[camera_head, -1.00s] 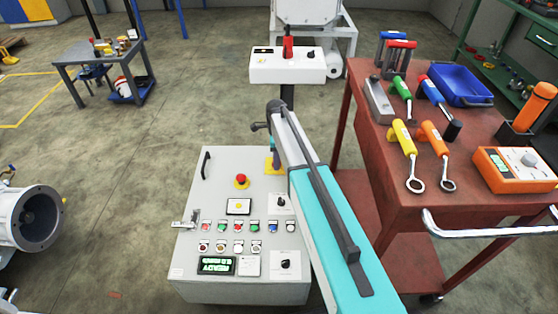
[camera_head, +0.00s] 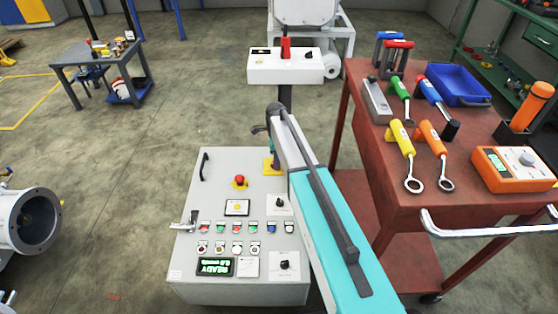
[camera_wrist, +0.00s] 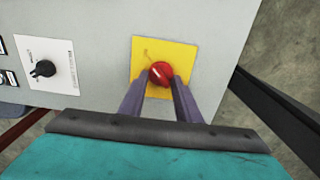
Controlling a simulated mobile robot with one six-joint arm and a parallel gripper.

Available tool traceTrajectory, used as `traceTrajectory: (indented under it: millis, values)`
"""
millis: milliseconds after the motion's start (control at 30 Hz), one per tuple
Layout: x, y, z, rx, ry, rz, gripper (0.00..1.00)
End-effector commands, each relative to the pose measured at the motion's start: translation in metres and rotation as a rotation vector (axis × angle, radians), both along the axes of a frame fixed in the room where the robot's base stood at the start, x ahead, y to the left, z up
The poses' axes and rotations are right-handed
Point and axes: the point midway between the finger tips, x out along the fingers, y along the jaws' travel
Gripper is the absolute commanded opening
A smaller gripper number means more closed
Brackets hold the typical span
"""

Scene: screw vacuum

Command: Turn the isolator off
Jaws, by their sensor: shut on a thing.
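The isolator's red knob (camera_wrist: 161,74) sits on a yellow plate (camera_wrist: 142,55) at the edge of the grey control cabinet. My gripper (camera_wrist: 162,82) is shut on this knob, one purple-grey finger on each side. In the head view, the yellow plate (camera_head: 267,166) shows only in part at the cabinet's upper right. My arm hides the knob and fingers there. The knob's exact turn position is hard to read.
The control cabinet (camera_head: 215,165) carries a red emergency button (camera_head: 239,181), several buttons and a green READY display (camera_head: 215,267). A black rotary selector (camera_wrist: 43,69) lies left of the isolator. A red tool cart (camera_head: 470,140) stands close on the right.

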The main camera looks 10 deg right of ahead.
Motion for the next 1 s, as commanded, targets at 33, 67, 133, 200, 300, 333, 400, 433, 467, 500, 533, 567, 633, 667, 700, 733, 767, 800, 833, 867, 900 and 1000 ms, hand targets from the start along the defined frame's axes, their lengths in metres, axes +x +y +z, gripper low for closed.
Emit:
traceTrajectory:
  millis: [33,67,133,200,300,333,400,433,467,500,533,567,633,667,700,733,767,800,833,867,900,1000]
  values:
    - [-0.0016,0.0076,0.0001,0.010,0.004,0.012,0.08]
    - [-0.0016,0.0086,0.0002,0.011,0.004,0.018,0.07]
    - [-0.0019,0.0105,0.0004,0.013,0.005,0.038,0.08]
    - [-0.0021,0.0119,0.0006,0.015,0.006,0.064,0.08]
    - [-0.0027,0.0128,0.0009,0.016,0.008,0.112,0.08]
    - [-0.0028,0.0130,0.0010,0.015,0.008,0.130,0.08]
    - [-0.0031,0.0132,0.0012,0.016,0.010,0.175,0.08]
    - [-0.0033,0.0134,0.0014,0.016,0.010,0.196,0.08]
    - [-0.0033,0.0135,0.0015,0.016,0.010,0.218,0.07]
    - [-0.0033,0.0135,0.0017,0.016,0.010,0.249,0.08]
    - [-0.0033,0.0136,0.0017,0.015,0.009,0.274,0.08]
    - [-0.0033,0.0136,0.0018,0.015,0.010,0.300,0.08]
    - [-0.0034,0.0136,0.0017,0.016,0.009,0.361,0.08]
    - [-0.0034,0.0135,0.0016,0.016,0.009,0.388,0.08]
    - [-0.0036,0.0135,0.0014,0.016,0.009,0.425,0.08]
    - [-0.0038,0.0134,0.0012,0.016,0.010,0.453,0.08]
    - [-0.0039,0.0134,0.0011,0.016,0.011,0.480,0.08]
    - [-0.0040,0.0133,0.0009,0.016,0.011,0.517,0.08]
    - [-0.0041,0.0132,0.0008,0.016,0.011,0.544,0.08]
    - [-0.0042,0.0131,0.0006,0.017,0.011,0.571,0.08]
    - [-0.0042,0.0130,0.0006,0.017,0.011,0.608,0.08]
    - [-0.0042,0.0128,0.0005,0.016,0.011,0.699,0.08]
